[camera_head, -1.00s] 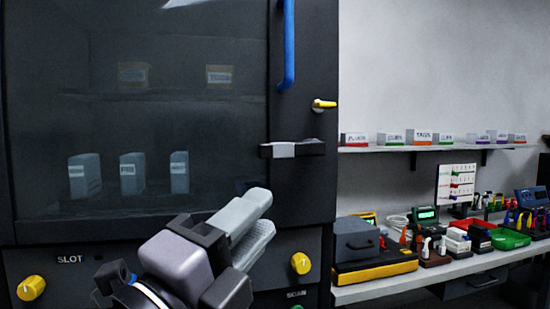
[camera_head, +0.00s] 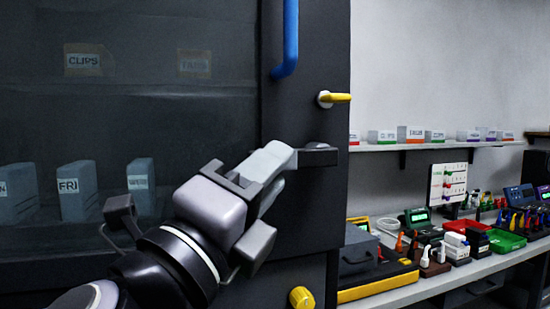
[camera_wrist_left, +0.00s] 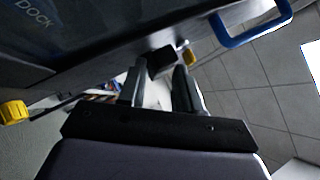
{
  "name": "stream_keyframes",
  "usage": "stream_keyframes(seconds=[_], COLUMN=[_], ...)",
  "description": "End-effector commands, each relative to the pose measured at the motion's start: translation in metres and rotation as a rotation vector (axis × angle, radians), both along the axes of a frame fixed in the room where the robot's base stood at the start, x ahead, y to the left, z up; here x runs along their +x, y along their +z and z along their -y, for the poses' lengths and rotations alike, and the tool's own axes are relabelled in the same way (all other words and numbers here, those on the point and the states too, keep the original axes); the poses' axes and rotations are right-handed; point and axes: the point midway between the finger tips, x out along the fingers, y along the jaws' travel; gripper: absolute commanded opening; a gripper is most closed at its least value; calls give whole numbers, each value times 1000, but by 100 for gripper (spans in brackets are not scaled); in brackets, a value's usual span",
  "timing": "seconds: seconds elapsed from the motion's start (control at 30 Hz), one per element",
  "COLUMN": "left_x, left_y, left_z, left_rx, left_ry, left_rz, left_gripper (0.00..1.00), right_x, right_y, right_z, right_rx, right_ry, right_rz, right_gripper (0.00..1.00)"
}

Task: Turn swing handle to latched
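The dark bar of the swing handle (camera_head: 320,155) shows on the cabinet's door edge, pointing right, roughly level; its left part is hidden behind my gripper. My left gripper (camera_head: 277,162) reaches from the lower left, with its fingertips at the handle. In the left wrist view the fingers (camera_wrist_left: 160,75) stand apart, and the dark end of the handle (camera_wrist_left: 161,60) shows between or just beyond their tips. I cannot tell whether they touch it. My right gripper is not in view.
A yellow knob (camera_head: 301,298) is below. Behind the dark door glass are labelled boxes (camera_head: 77,190). A workbench (camera_head: 390,288) with tools and bins stands at the right.

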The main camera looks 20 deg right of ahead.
Motion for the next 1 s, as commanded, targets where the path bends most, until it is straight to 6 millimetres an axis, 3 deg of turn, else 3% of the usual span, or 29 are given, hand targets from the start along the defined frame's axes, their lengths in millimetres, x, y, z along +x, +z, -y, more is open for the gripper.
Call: stream_keyframes(seconds=[0.2,0.5,0.53,0.63,1.0], left_x=[10,11,11,11,11], left_y=[7,7,7,7,4], left_z=[12,13,13,13,10], left_rx=[-1,-1,-1,-1,-16], left_ry=[0,0,0,0,0], left_rz=[1,1,1,1,-1], left_gripper=[34,34,30,0,0], right_x=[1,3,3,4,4], right_y=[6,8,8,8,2], right_z=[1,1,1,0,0], right_rx=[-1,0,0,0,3], right_ry=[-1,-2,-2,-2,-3], right_rz=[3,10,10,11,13], right_gripper=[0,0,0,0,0])
